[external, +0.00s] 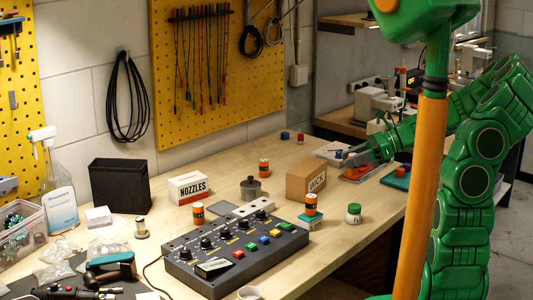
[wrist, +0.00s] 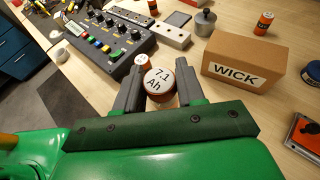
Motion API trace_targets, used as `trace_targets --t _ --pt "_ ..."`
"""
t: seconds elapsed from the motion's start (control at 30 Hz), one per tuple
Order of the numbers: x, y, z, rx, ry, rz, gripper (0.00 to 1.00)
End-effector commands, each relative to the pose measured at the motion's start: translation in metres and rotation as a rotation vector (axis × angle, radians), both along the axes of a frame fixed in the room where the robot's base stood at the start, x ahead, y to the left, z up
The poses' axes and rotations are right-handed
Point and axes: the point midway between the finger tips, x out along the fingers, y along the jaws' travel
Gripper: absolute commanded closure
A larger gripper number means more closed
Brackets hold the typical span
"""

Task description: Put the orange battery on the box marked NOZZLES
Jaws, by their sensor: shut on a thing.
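My gripper (wrist: 160,90) is shut on an orange battery (wrist: 158,79), whose round white end marked 7.1 Ah faces the wrist camera. Its reddish side is mostly hidden between the jaws. In the external view my gripper (external: 346,158) is above the right part of the bench, right of the cardboard box. I cannot make out the held battery there. The white box marked NOZZLES (external: 188,190) stands at the back left of the bench, its top bare. It is not seen in the wrist view.
A cardboard WICK box (external: 303,180) stands between my gripper and the NOZZLES box. Other orange batteries stand near the control panel (external: 230,260), one on a small box (external: 311,205), one beside the panel (external: 198,213) and one farther back (external: 264,167). A jar (external: 354,213) stands near the front edge.

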Motion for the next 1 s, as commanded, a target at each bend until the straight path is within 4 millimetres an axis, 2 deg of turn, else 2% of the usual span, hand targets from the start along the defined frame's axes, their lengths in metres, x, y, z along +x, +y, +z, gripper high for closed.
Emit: trace_targets --t 0.4,0.8,1.0 --pt "0.036 0.067 0.008 -0.001 -0.004 -0.001 0.96" --pt "0.058 0.139 0.02 -0.001 -0.007 -0.003 0.96" --pt "0.063 0.179 0.026 -0.001 -0.004 0.002 0.96"
